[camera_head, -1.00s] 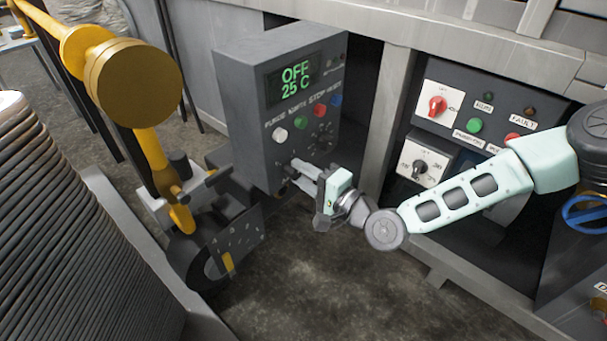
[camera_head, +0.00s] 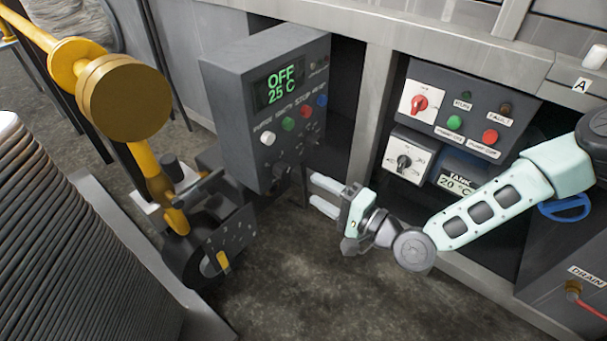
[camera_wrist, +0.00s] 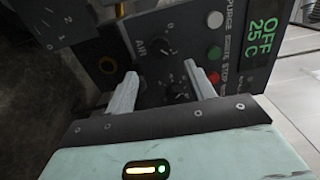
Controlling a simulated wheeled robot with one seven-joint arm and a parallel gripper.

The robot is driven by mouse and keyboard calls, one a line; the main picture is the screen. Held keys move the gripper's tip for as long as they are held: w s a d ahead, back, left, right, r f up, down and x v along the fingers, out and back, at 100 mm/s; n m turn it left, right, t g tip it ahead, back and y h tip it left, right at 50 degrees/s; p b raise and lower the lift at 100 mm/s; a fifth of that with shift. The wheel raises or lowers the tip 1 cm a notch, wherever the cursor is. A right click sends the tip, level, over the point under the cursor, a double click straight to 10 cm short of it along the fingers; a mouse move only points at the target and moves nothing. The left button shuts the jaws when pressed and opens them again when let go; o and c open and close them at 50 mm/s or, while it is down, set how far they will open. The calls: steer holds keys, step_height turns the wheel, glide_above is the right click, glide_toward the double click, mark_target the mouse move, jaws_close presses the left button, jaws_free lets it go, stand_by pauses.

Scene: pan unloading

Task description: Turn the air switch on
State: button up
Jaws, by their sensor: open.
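The grey control box (camera_head: 235,120) has a green display (camera_head: 281,84) reading OFF and 25 C. The air switch (camera_wrist: 160,47) is a dark knob beside the AIR label in the wrist view. Its exact setting is too dim to tell. A second dark knob (camera_wrist: 177,92) sits nearer the middle of the wrist view. My gripper (camera_head: 314,189) is open and empty, just right of the box's lower face in the head view. In the wrist view its fingertips (camera_wrist: 162,72) point at the panel, with the second knob seen between the fingers. I see no finger touching a knob.
White, green, red and blue buttons (camera_head: 288,124) line the box above the knobs. A yellow pipe (camera_head: 150,170) and dark blower (camera_head: 210,245) stand left. Another switch panel (camera_head: 458,118) is recessed at right. The floor (camera_head: 310,280) below my gripper is clear.

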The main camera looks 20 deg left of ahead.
steer(key=v, duration=0.3)
steer(key=shift+s+d+p, duration=0.15)
steer(key=shift+d+p, duration=0.15)
steer(key=shift+p, duration=0.05)
steer(key=shift+s, duration=0.1)
